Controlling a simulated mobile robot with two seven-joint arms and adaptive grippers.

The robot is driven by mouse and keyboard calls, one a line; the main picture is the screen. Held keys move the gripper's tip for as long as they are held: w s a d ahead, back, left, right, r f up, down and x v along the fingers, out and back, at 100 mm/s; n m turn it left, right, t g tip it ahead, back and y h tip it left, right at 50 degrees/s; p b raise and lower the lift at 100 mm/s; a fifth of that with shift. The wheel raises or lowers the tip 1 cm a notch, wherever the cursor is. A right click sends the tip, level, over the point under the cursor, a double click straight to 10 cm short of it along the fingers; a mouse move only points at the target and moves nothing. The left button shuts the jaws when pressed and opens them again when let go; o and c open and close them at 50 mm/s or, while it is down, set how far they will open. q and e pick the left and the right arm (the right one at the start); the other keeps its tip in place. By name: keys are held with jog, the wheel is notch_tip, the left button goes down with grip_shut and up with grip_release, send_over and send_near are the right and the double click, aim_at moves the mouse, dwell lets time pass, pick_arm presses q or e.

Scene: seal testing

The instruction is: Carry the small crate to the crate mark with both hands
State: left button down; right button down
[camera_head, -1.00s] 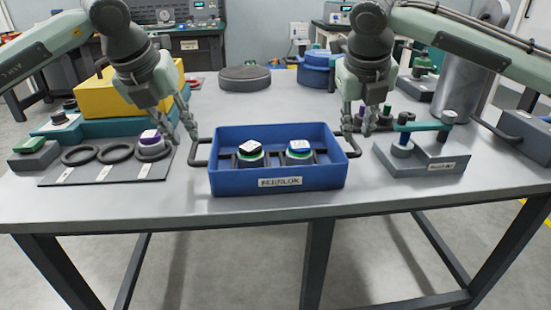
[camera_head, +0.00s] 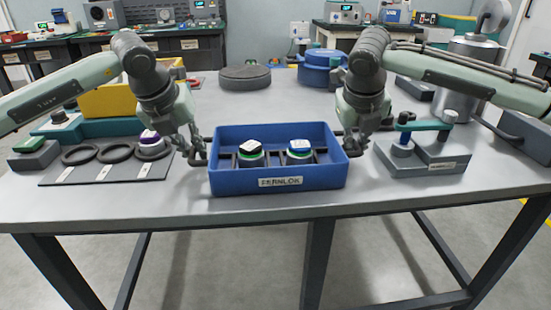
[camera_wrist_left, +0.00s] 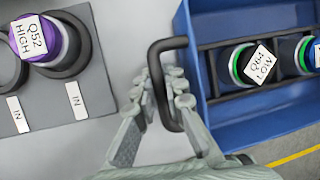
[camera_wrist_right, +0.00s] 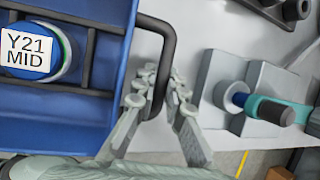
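The small crate is a blue open box (camera_head: 225,178) on the table's front middle, with a dark loop handle at each end. It holds two round capped parts: one labelled Q64 LOW (camera_wrist_left: 258,64), one labelled Y21 MID (camera_wrist_right: 30,52). My left gripper (camera_wrist_left: 164,80) has its fingers on either side of the left handle (camera_wrist_left: 168,44). My right gripper (camera_wrist_right: 157,92) likewise straddles the right handle (camera_wrist_right: 160,28). Both sets of fingers are close to the bars; I cannot tell whether they press on them. The crate rests level on the table. I cannot make out the crate mark.
A dark mat (camera_head: 60,178) with rings and a purple-topped part (camera_head: 153,140) lies left of the crate. A grey fixture with a teal lever (camera_head: 425,125) stands close on the right. The table middle is clear.

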pick_arm(q)
jog(key=shift+w+r, duration=0.1)
jog(key=shift+r, duration=0.2)
pick_arm(e)
jog(key=shift+w+r, duration=0.1)
jog(key=shift+r, duration=0.15)
